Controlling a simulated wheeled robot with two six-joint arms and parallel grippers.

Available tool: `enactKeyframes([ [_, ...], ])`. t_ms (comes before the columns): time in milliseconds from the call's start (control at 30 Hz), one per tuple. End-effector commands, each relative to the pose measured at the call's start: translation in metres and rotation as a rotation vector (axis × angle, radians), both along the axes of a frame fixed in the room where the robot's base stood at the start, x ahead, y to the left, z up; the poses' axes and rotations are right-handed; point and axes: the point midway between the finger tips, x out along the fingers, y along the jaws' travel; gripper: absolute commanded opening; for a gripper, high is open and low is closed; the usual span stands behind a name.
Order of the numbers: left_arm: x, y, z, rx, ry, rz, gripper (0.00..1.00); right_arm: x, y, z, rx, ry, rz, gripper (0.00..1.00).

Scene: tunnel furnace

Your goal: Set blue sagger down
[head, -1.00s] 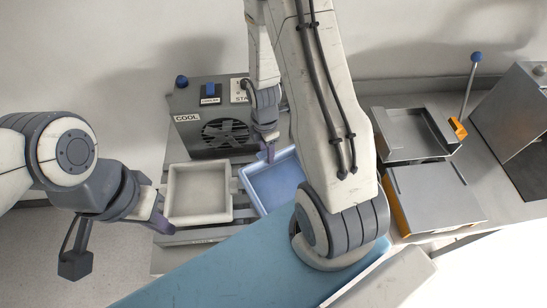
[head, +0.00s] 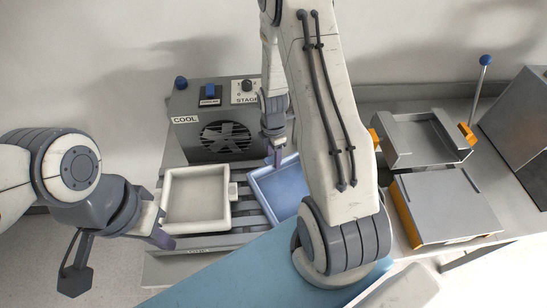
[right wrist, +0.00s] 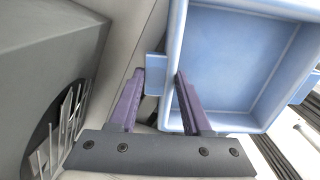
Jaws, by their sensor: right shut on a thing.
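The blue sagger (head: 279,187) is a shallow square tray at the right end of a slatted rack, partly hidden by my right arm. I cannot tell whether the sagger touches the slats. A white sagger (head: 195,196) sits on the rack to its left, with a gap between them. My left gripper (head: 158,218) is at the white sagger's left side, its fingers apart.
A grey cooling unit (head: 215,118) with a fan stands behind the saggers. Slats (head: 245,208) show between the saggers. A blue surface (head: 240,270) lies in front. A metal press-like fixture (head: 418,140) and a blue-knobbed lever (head: 477,100) are at right.

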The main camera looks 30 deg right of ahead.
Motion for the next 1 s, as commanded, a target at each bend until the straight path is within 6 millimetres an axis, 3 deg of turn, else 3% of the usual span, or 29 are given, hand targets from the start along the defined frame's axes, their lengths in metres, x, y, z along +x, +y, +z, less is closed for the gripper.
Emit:
enactKeyframes([
  [167,0.000,0.000,-0.002,0.000,0.000,0.000,0.00,0.000,0.000,-0.002,0.000,0.001,0.000,0.00],
  [200,0.000,0.000,-0.001,0.000,0.000,0.000,0.00,0.000,0.000,-0.001,0.000,0.000,0.000,0.64],
  [233,0.000,0.000,-0.001,0.000,0.000,0.000,0.00,0.000,0.000,-0.001,0.000,0.000,0.000,0.75],
  [267,0.000,0.000,-0.001,0.000,0.000,0.000,0.00,0.000,0.000,-0.001,0.000,0.000,0.000,0.78],
  [667,0.000,0.000,-0.001,0.000,0.000,0.000,0.00,0.001,0.000,0.004,-0.001,-0.002,0.000,0.78],
  [867,0.000,0.000,-0.011,0.000,0.000,0.001,0.00,0.002,-0.001,0.031,-0.002,-0.008,0.000,0.78],
  [1000,0.000,0.000,-0.018,0.000,0.000,0.003,0.00,0.002,-0.001,0.059,-0.003,-0.009,0.000,0.78],
])
